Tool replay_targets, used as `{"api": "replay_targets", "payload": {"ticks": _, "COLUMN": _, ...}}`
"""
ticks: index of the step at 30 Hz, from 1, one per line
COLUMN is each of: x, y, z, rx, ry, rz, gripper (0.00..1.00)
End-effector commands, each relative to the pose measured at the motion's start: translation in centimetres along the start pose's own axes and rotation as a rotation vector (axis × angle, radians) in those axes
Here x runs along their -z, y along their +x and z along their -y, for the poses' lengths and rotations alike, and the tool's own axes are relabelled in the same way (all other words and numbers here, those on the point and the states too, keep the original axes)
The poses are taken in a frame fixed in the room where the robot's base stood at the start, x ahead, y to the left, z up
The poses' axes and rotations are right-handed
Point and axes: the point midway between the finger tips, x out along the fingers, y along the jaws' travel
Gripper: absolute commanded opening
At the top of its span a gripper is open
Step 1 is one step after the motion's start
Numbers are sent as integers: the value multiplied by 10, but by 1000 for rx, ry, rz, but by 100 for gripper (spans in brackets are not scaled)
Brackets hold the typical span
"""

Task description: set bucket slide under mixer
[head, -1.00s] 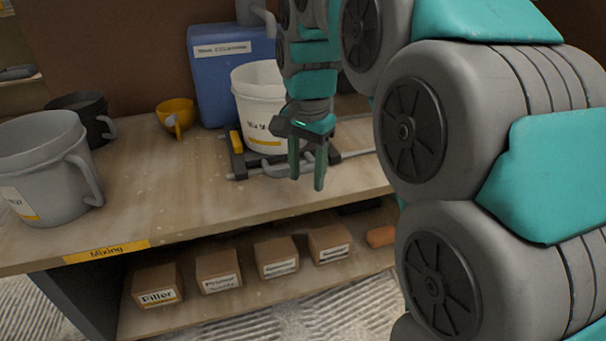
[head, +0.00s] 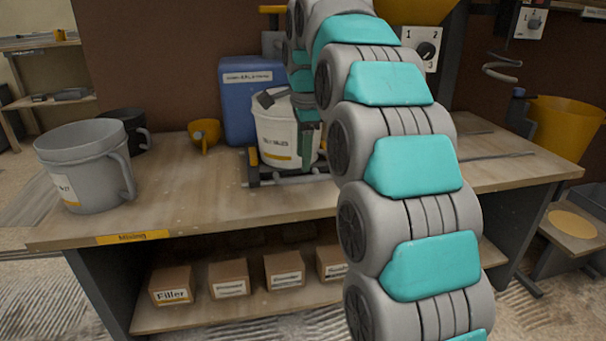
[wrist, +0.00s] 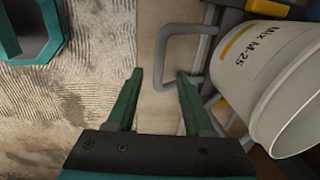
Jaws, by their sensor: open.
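The white bucket (head: 275,135), labelled Mix M-25 in the wrist view (wrist: 275,65), sits on the dark slide frame (head: 253,170) on the bench. A grey U-shaped handle (wrist: 162,50) extends beside the bucket in the wrist view, apparently part of the slide. My gripper (wrist: 160,72) is open and empty, its fingertips just short of that handle. In the head view my gripper (head: 306,150) is in front of the bucket's right side and partly hides it. The grey mixer (head: 425,48) with a dial panel stands behind my arm, which hides much of it.
Several boxes lie on the shelf below. A yellow tub (head: 565,125) stands at right. The bench front is mostly clear.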

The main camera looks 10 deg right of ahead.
Motion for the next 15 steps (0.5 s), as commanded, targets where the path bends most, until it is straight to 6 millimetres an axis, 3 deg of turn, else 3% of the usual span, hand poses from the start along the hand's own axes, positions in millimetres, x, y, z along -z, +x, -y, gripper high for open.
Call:
{"api": "replay_targets", "payload": {"ticks": 9, "x": 0, "y": 43, "z": -2, "rx": -4, "ry": -2, "rz": 0, "gripper": 52}}
{"api": "replay_targets", "payload": {"ticks": 15, "x": 0, "y": 54, "z": -2, "rx": -3, "ry": -2, "rz": 0, "gripper": 52}}
